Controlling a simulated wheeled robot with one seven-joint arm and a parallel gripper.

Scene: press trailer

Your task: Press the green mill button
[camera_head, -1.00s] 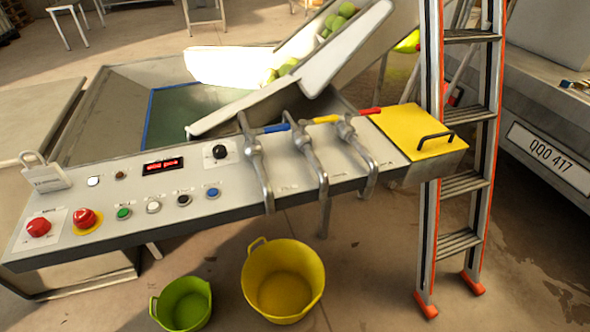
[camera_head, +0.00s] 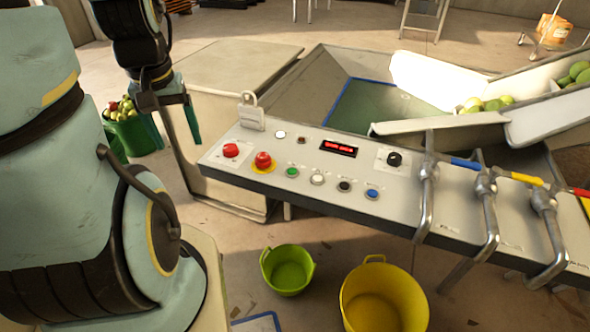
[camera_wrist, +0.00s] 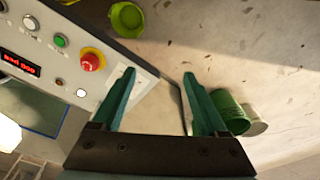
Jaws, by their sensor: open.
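The green button (camera_head: 292,172) is a small round button on the sloping control panel (camera_head: 330,205), between the red mushroom button and a white button. It also shows in the wrist view (camera_wrist: 60,41) at the upper left. My gripper (camera_head: 170,146) is left of the panel in the head view, apart from the green button. In the wrist view its two green fingers (camera_wrist: 158,82) are spread with nothing between them.
A red mushroom button (camera_head: 263,161) on a yellow disc and a red knob (camera_head: 231,150) are close to the green button. A padlock (camera_head: 250,112) stands at the panel's back edge. Green (camera_head: 289,270) and yellow (camera_head: 385,300) tubs stand below.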

